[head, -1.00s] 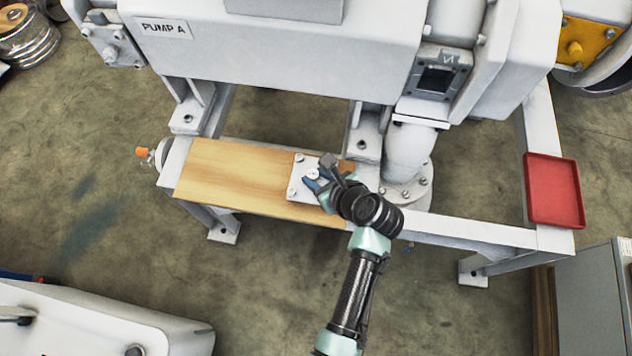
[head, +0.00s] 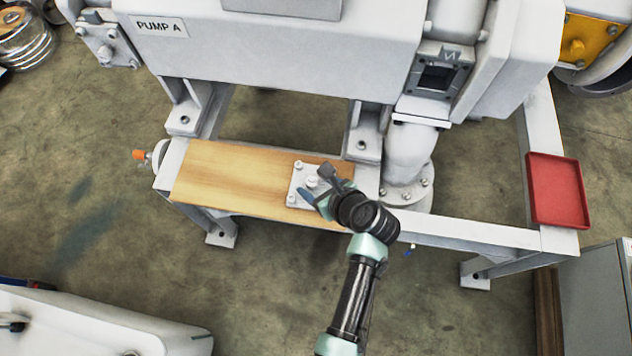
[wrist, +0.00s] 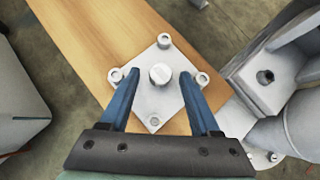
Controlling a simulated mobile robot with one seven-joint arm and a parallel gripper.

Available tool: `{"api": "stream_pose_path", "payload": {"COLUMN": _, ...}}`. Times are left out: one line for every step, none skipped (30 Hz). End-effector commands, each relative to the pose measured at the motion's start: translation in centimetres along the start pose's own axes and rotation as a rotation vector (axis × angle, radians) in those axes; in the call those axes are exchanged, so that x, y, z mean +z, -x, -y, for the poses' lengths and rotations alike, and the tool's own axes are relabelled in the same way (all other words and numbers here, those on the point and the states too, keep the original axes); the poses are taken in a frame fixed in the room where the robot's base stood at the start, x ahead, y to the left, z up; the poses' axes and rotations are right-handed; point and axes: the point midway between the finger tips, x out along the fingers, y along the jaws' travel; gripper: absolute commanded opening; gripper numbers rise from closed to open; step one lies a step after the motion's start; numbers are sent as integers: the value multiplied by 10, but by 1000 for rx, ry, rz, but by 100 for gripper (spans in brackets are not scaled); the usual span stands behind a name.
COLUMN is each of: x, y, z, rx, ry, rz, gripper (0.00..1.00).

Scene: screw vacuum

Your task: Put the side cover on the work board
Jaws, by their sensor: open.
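The side cover (head: 297,187) is a pale metal plate with corner bosses and a round central knob. It lies flat on the right part of the wooden work board (head: 230,176). In the wrist view the side cover (wrist: 157,92) rests on the work board (wrist: 95,38), with its round knob in the middle. My gripper (head: 317,184) is over the cover's right part, partly hiding it. In the wrist view the blue fingers of my gripper (wrist: 158,92) are spread wide on either side of the knob, with gaps between them and the knob.
The white machine marked PUMP A (head: 270,50) stands behind the board. A pipe elbow with a bolted flange (head: 405,185) stands to the right of the board. A red tray (head: 558,190) sits on the frame's right end. The board's left part is clear.

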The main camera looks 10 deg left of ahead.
Motion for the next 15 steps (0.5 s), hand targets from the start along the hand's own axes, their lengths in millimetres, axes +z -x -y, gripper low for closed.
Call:
{"api": "stream_pose_path", "payload": {"x": 0, "y": 3, "z": 0, "rx": -1, "ry": -1, "rz": 0, "gripper": 63}}
{"api": "stream_pose_path", "payload": {"x": 1, "y": 6, "z": 0, "rx": -1, "ry": -1, "rz": 0, "gripper": 63}}
{"api": "stream_pose_path", "payload": {"x": 1, "y": 10, "z": 1, "rx": -2, "ry": -2, "rz": 0, "gripper": 63}}
{"api": "stream_pose_path", "payload": {"x": 1, "y": 15, "z": 1, "rx": -2, "ry": -3, "rz": 0, "gripper": 63}}
{"api": "stream_pose_path", "payload": {"x": 2, "y": 20, "z": 1, "rx": -2, "ry": -2, "rz": 0, "gripper": 63}}
{"api": "stream_pose_path", "payload": {"x": 2, "y": 28, "z": 0, "rx": -3, "ry": -1, "rz": 0, "gripper": 63}}
{"api": "stream_pose_path", "payload": {"x": 3, "y": 34, "z": 0, "rx": -3, "ry": -1, "rz": -1, "gripper": 63}}
{"api": "stream_pose_path", "payload": {"x": 3, "y": 41, "z": 0, "rx": -3, "ry": -1, "rz": 0, "gripper": 63}}
{"api": "stream_pose_path", "payload": {"x": 3, "y": 50, "z": 1, "rx": -4, "ry": -3, "rz": 0, "gripper": 63}}
{"api": "stream_pose_path", "payload": {"x": 3, "y": 57, "z": 1, "rx": -3, "ry": -3, "rz": 0, "gripper": 63}}
{"api": "stream_pose_path", "payload": {"x": 3, "y": 64, "z": 0, "rx": -2, "ry": -3, "rz": 0, "gripper": 63}}
{"api": "stream_pose_path", "payload": {"x": 3, "y": 72, "z": 1, "rx": -3, "ry": -2, "rz": 1, "gripper": 63}}
{"api": "stream_pose_path", "payload": {"x": 3, "y": 78, "z": 1, "rx": -2, "ry": -2, "rz": 0, "gripper": 63}}
{"api": "stream_pose_path", "payload": {"x": 3, "y": 84, "z": 1, "rx": -3, "ry": -2, "rz": 0, "gripper": 63}}
{"api": "stream_pose_path", "payload": {"x": 2, "y": 91, "z": 0, "rx": -2, "ry": -3, "rz": -1, "gripper": 63}}
